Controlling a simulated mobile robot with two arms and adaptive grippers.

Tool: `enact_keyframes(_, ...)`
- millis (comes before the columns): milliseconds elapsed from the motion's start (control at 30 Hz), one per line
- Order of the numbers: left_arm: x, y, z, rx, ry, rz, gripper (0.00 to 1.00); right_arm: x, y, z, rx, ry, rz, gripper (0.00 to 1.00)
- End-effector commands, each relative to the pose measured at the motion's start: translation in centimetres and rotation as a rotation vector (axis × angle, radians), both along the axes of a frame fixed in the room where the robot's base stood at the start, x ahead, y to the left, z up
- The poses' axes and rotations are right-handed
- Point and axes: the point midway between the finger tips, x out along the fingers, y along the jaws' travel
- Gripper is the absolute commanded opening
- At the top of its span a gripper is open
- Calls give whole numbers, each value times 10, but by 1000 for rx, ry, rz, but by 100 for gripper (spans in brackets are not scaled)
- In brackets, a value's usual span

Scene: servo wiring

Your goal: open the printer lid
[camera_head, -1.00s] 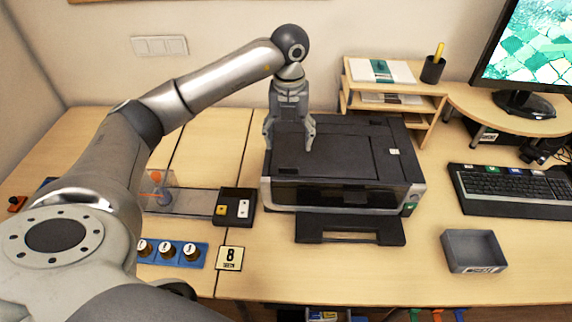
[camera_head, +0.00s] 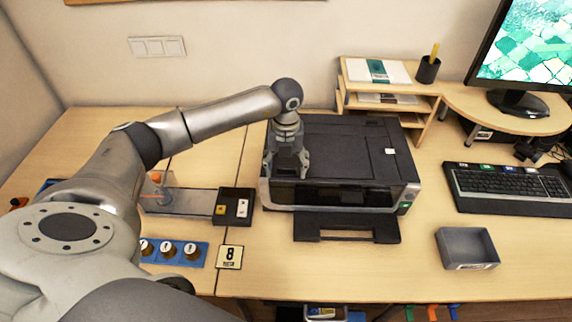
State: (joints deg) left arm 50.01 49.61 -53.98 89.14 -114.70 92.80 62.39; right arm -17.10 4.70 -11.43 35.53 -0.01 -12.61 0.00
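The black and grey printer (camera_head: 345,192) stands on the table in the middle of the head view. Its dark lid (camera_head: 345,150) lies flat and closed, and its front tray (camera_head: 347,226) sticks out toward me. My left gripper (camera_head: 286,172) points down at the printer's front left part, with its fingers apart at the front edge of the lid. I see nothing between the fingers. Whether a fingertip touches the lid cannot be told. The gripper and wrist hide the lid's left part. My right gripper is not in view.
A grey open bin (camera_head: 467,262) and a keyboard (camera_head: 510,184) are to the right. A wooden shelf (camera_head: 418,122) with papers stands behind right. A black switch box (camera_head: 234,207) and a blue knob strip (camera_head: 185,254) are to the left. The table in front of the printer is clear.

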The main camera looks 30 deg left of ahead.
Motion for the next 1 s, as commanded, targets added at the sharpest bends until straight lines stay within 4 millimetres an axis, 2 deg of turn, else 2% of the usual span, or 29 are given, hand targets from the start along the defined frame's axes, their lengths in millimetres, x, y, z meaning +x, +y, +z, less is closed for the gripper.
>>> enact_keyframes(67,0,0,0,0,0,0,54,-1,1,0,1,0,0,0)
enact_keyframes(433,0,0,1,-1,-1,0,7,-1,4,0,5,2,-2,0)
enact_keyframes(767,2,1,8,-1,-4,0,5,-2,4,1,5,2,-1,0)
enact_keyframes(1000,7,4,22,1,-9,2,5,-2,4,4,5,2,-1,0)
